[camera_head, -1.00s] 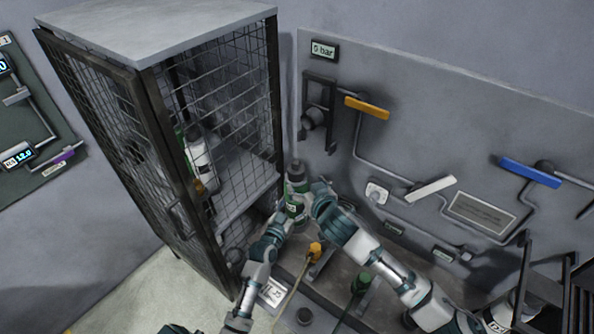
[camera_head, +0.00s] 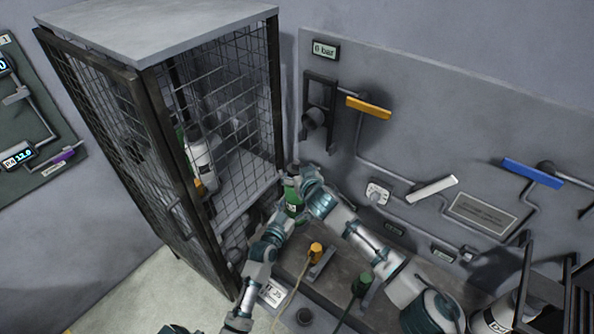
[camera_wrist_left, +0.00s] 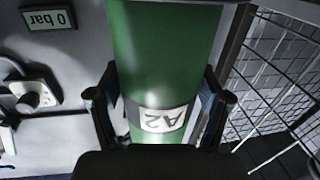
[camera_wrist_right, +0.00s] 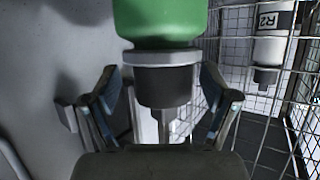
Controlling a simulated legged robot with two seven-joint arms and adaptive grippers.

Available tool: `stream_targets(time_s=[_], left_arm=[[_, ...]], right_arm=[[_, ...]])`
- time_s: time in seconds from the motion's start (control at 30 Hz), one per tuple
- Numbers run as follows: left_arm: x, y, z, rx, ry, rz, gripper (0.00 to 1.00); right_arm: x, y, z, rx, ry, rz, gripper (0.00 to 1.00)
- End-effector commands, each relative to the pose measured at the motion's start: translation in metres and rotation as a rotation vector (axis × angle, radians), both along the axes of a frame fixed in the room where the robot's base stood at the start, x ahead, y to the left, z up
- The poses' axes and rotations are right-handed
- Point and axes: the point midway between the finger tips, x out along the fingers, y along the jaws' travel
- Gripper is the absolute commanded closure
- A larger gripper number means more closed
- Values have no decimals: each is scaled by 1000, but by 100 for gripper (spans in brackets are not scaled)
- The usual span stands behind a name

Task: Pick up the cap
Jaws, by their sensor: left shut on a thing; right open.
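A green cylinder (camera_head: 291,207) with a white label stands upright between my two arms at the cage's right front corner. My left gripper (camera_wrist_left: 160,106) is shut on its body (camera_wrist_left: 165,55), one finger on each side, beside the label "A2". In the right wrist view the cylinder (camera_wrist_right: 160,18) shows inverted, with a light grey collar and a dark cap (camera_wrist_right: 163,88) with a thin stem. My right gripper (camera_wrist_right: 160,90) is open, its fingers on either side of the cap with gaps. In the head view my right gripper (camera_head: 308,182) is at the cylinder's top and partly hides it.
A mesh cage (camera_head: 232,120) at left holds a white cylinder (camera_head: 200,158). A wall panel (camera_head: 430,110) at right carries pipes, an orange handle (camera_head: 368,108), a white handle (camera_head: 432,188) and a blue handle (camera_head: 532,173). An orange-topped fitting (camera_head: 315,252) and a green-topped fitting (camera_head: 362,284) stand in front.

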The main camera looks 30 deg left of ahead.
Motion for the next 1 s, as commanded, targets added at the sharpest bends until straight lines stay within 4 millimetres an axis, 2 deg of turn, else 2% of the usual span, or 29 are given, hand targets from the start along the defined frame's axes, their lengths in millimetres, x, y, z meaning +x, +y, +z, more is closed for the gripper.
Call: stream_targets(time_s=[0.07, 0.3, 0.33, 0.67, 0.77, 1.0], left_arm=[[0, 0, 1, 0, -1, 1, 92], [0, 0, 1, 0, -1, 0, 92], [0, 0, 1, 0, -1, 0, 92], [0, 0, 1, -1, -1, 0, 92], [0, 0, 1, -1, -1, 0, 92], [0, 0, 1, -1, -1, 0, 92]], right_arm=[[0, 0, 0, 0, 0, 0, 15], [0, 0, 0, 0, 0, 0, 75], [0, 0, 0, 0, 0, 0, 80], [0, 0, 6, 0, 0, -1, 80], [0, 0, 22, 1, -2, -1, 80], [-1, 1, 73, 2, -1, 1, 80]])
